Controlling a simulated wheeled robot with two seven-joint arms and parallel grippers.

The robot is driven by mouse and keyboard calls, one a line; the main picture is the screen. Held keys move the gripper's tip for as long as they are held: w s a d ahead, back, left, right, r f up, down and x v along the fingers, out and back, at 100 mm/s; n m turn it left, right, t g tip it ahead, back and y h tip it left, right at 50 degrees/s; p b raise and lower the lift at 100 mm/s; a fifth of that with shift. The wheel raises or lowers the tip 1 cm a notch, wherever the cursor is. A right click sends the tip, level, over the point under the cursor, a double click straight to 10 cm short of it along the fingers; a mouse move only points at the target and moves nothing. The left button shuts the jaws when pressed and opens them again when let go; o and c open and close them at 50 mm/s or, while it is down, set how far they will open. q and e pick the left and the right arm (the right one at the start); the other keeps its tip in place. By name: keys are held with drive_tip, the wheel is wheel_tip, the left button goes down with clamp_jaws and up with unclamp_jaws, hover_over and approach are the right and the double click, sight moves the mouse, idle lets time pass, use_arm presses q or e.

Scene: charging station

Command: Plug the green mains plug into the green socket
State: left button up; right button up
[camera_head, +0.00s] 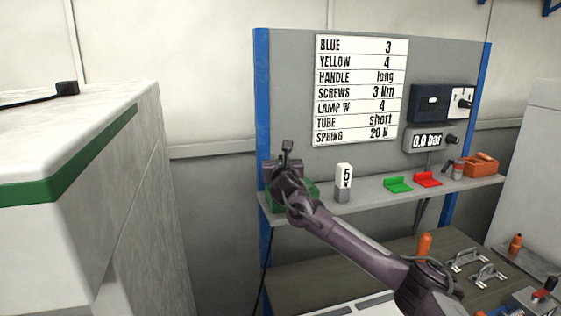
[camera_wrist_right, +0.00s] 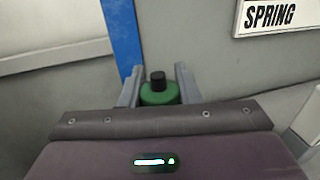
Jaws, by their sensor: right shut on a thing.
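My right gripper (camera_head: 287,152) is at the left end of the shelf, beside the blue post. In the wrist view its two fingers (camera_wrist_right: 159,88) are shut on a green plug (camera_wrist_right: 160,97) with a black top. A green block (camera_head: 313,189), apparently the green socket, sits on the shelf under and behind my gripper, mostly hidden by it. I cannot tell whether the plug touches or enters this block. A dark cable (camera_head: 265,285) hangs below the shelf end. My left gripper is not in view.
The shelf (camera_head: 365,200) also holds a block marked 5 (camera_head: 343,182), a green piece (camera_head: 398,184), a red piece (camera_head: 428,179) and an orange box (camera_head: 481,163). A white counter (camera_head: 65,125) with a black plug (camera_head: 67,88) stands left. Below is a workbench (camera_head: 390,255).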

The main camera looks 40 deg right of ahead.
drive_tip(key=shift+f+b, duration=1.2)
drive_tip(key=shift+f, duration=0.3)
drive_tip(key=o, duration=1.1)
drive_tip(key=shift+c, duration=0.2)
drive_tip(key=shift+s+a+f+b, duration=0.15)
drive_tip(key=shift+s+a+b, duration=0.15)
drive_tip(key=shift+s, duration=0.1)
drive_tip(key=b+v, duration=0.2)
drive_tip(key=v, duration=0.4)
drive_tip(key=shift+s+a+b, duration=0.25)
drive_tip(key=shift+s+b, duration=0.05)
drive_tip(key=shift+s, duration=0.05)
